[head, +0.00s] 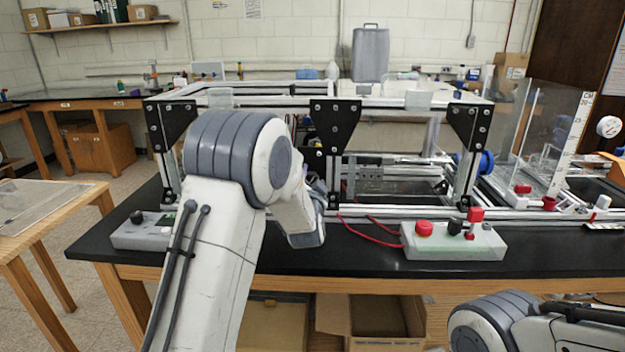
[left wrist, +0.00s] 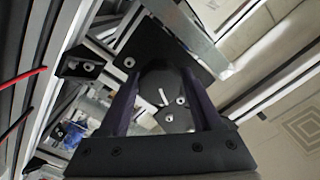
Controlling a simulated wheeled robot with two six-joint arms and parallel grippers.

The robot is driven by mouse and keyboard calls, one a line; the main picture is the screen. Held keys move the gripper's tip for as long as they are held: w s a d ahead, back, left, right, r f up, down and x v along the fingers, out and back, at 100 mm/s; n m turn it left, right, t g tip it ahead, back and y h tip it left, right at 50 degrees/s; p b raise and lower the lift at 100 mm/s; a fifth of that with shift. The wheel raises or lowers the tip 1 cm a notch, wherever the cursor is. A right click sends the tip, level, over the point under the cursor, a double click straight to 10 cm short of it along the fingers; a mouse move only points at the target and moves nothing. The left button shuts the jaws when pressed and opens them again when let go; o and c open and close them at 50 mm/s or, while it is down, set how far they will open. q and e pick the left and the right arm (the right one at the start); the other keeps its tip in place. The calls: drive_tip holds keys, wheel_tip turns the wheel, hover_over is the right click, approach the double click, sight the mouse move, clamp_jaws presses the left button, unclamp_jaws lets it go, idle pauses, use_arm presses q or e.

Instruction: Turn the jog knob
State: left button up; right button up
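In the left wrist view a dark round knob (left wrist: 158,78) with a short white mark on its face sits between the two fingers of my left gripper (left wrist: 162,98). It appears to be the jog knob. The fingers stand apart on either side of the knob, and it nearly fills the space between their tips. I cannot tell whether they press on it. In the head view my left wrist (head: 305,228) is at the front of the extrusion frame (head: 322,115); the fingers and this knob are hidden there. My right gripper is out of view.
On the black bench (head: 370,264) stand a grey control box (head: 445,247) with red and black controls and red wires (head: 368,232), and a smaller box (head: 140,236) at left. Metal frame bars (left wrist: 190,30) and bolted brackets lie close around my left gripper.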

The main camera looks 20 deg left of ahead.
use_arm(q)
drive_tip(key=shift+s, duration=0.1)
drive_tip(key=b+v, duration=0.1)
drive_tip(key=v, duration=0.9)
drive_tip(key=shift+b, duration=0.35)
drive_tip(key=shift+s, duration=0.1)
